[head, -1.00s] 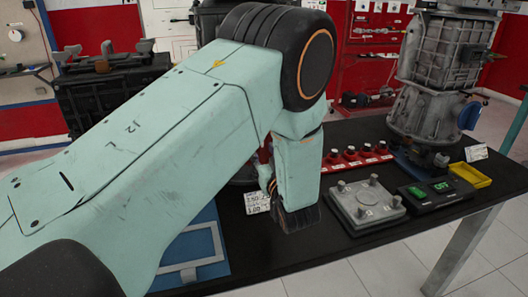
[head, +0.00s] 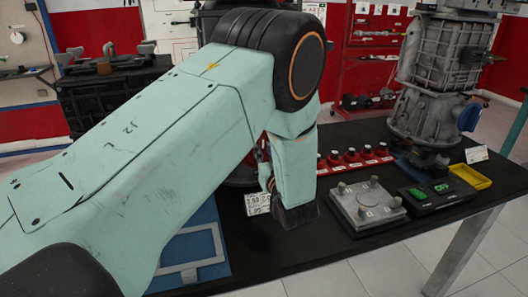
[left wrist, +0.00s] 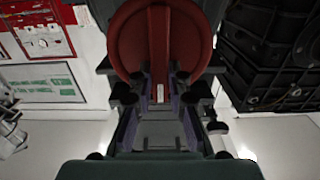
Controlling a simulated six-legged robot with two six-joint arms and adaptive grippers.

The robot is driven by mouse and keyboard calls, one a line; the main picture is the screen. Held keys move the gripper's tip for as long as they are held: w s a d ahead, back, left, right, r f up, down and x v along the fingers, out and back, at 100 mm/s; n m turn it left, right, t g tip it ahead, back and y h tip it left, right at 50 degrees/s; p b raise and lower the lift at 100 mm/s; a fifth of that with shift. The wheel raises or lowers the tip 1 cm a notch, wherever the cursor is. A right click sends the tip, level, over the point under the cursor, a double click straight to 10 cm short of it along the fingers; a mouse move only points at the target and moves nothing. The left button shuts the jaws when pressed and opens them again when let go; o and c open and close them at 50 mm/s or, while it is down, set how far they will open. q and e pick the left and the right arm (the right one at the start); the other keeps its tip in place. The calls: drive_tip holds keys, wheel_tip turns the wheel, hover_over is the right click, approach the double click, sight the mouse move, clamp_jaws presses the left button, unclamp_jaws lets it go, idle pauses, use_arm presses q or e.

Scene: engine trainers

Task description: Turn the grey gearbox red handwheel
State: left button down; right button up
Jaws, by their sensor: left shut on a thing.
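My right gripper is not in view.
A black engine (head: 110,100) stands at left.

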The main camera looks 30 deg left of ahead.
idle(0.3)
use_arm(q)
drive_tip(key=shift+m+p, duration=0.65)
drive_tip(key=shift+m, duration=0.25)
drive_tip(key=m, duration=0.1)
drive_tip(key=m+p, duration=0.1)
drive_tip(key=shift+w+d+m, duration=0.15)
drive_tip(key=shift+d+m, duration=0.05)
drive_tip(key=shift+m, duration=0.1)
drive_tip(key=m+p, duration=0.1)
drive_tip(key=m, duration=0.4)
drive_tip(key=f+m+p, duration=0.1)
drive_tip(key=m, duration=0.4)
drive_tip(key=f+m+p, duration=0.1)
drive_tip(key=m+p, duration=0.1)
drive_tip(key=m, duration=0.3)
drive_tip(key=shift+w+d+m, duration=0.2)
drive_tip(key=shift+w+m, duration=0.15)
drive_tip(key=shift+m, duration=0.05)
